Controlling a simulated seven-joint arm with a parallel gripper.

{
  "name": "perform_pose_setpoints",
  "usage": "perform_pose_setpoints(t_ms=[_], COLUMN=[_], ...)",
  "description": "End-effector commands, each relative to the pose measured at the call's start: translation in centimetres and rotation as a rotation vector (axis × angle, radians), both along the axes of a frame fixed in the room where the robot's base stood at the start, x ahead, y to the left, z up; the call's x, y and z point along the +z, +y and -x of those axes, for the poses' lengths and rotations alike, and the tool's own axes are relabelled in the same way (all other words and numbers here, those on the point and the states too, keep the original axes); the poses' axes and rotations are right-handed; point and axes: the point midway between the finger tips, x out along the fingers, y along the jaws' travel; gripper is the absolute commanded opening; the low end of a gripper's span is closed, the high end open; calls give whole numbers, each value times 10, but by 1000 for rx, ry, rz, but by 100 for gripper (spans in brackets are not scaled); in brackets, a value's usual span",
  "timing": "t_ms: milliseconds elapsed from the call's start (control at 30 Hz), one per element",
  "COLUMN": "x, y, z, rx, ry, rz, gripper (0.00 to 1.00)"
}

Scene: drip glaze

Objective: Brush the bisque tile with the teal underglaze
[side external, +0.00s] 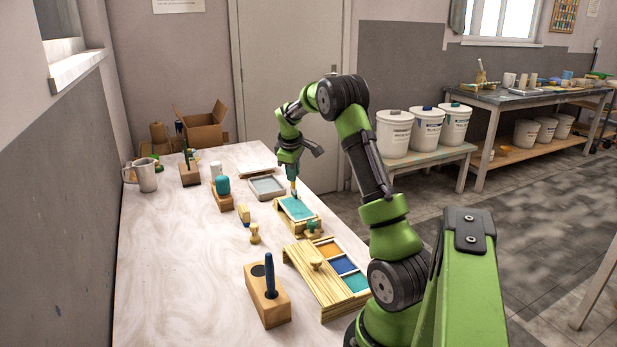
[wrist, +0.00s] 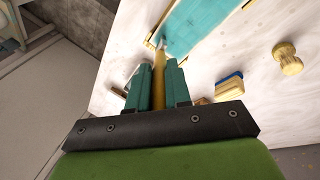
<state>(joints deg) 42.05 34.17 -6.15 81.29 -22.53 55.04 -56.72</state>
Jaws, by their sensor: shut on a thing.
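The tile (side external: 297,208) lies in a pale wooden holder on the table. The part of its face that shows is teal, with a pale rim. It also shows at the top of the wrist view (wrist: 197,28). My gripper (side external: 292,176) is over the tile's far end, shut on an upright brush. In the wrist view the brush's wooden handle (wrist: 158,78) stands between the teal finger pads (wrist: 160,88). The brush tip is at the tile's edge; I cannot tell if it touches. A wooden tray (side external: 318,288) holds orange, blue and teal (side external: 355,282) glaze wells.
A wooden block (side external: 262,305) holds a blue-handled tool at the front. A grey tray (side external: 267,187), a block with a teal-topped tool (side external: 222,188), small wooden pieces (side external: 254,234) and a mug (side external: 146,175) stand around. The table's left front is clear.

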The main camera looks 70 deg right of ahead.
Motion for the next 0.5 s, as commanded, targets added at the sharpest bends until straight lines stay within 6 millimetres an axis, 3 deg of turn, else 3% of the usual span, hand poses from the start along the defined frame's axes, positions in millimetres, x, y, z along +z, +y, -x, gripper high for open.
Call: perform_pose_setpoints(t_ms=[500], x=[-1], y=[-7], z=[-6], rx=[-1], ry=[0], rz=[1], gripper=[0])
